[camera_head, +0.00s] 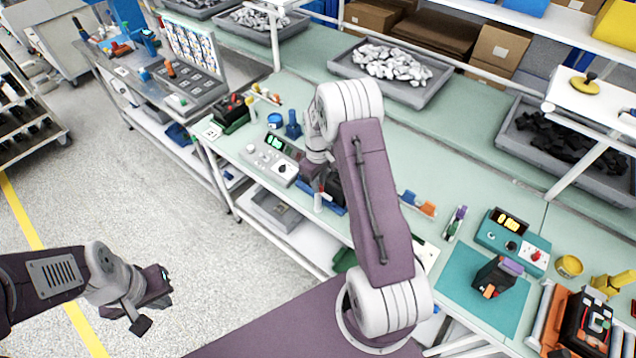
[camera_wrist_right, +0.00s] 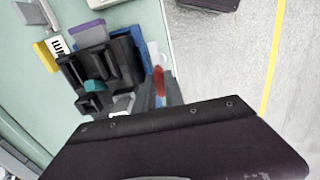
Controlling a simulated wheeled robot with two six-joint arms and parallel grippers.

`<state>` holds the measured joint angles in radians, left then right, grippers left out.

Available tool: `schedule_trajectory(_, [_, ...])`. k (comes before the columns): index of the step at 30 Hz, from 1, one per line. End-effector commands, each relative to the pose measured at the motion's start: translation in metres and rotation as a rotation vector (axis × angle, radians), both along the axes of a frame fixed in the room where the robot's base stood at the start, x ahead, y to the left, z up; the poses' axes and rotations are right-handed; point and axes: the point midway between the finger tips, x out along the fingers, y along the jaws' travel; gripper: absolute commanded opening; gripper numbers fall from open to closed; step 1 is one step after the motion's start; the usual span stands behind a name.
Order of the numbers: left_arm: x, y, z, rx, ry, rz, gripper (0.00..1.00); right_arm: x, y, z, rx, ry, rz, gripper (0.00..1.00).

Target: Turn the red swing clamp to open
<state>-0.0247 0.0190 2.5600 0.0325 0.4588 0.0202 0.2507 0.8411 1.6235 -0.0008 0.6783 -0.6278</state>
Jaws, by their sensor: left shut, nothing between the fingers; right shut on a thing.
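The red swing clamp (camera_wrist_right: 159,84) shows in the right wrist view as a narrow red handle beside a black fixture block (camera_wrist_right: 100,68) on a blue base. My right gripper (camera_wrist_right: 170,90) is shut on the red clamp's handle; its dark body covers the lower part of that view. In the head view, the right arm reaches down over the bench, and my right gripper is mostly hidden behind its own links next to the dark fixture (camera_head: 335,187). My left gripper (camera_head: 147,312) is shut and empty, over the floor at the lower left, away from the bench.
A grey tester box (camera_head: 272,160) stands just left of the fixture. A teal mat (camera_head: 455,290) with a black breaker and a teal meter (camera_head: 512,240) lie to the right. Grey bins (camera_head: 345,62) line the back. Open floor (camera_head: 150,215) lies left of the bench.

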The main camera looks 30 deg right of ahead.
Motion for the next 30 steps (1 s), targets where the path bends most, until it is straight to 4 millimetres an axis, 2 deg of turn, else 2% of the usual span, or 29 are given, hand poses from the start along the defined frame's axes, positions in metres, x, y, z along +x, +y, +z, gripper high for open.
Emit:
schedule_trajectory(6, [0.0,0.0,0.001,0.0,0.0,0.0,0.0,0.002,-0.001,0.002,-0.002,-0.008,-0.003,0.0])
schedule_trajectory(7, [0.0,0.0,0.0,0.0,0.0,0.0,0.0,0.002,-0.001,0.002,-0.002,-0.008,-0.003,0.19])
schedule_trajectory(9, [0.0,0.0,0.0,0.0,0.0,0.0,0.0,0.002,-0.001,0.002,-0.002,-0.007,-0.003,0.35])
schedule_trajectory(17, [0.0,0.0,0.0,0.0,0.0,0.0,0.0,0.001,0.0,0.001,-0.001,-0.004,-0.001,0.35])
schedule_trajectory(20, [0.0,0.0,-0.003,0.0,0.0,0.0,0.0,0.002,-0.001,0.006,-0.001,-0.006,-0.001,0.35])
schedule_trajectory(30, [0.0,0.0,-0.019,0.0,0.0,0.0,0.0,0.002,-0.001,0.075,-0.002,-0.009,-0.002,0.35])
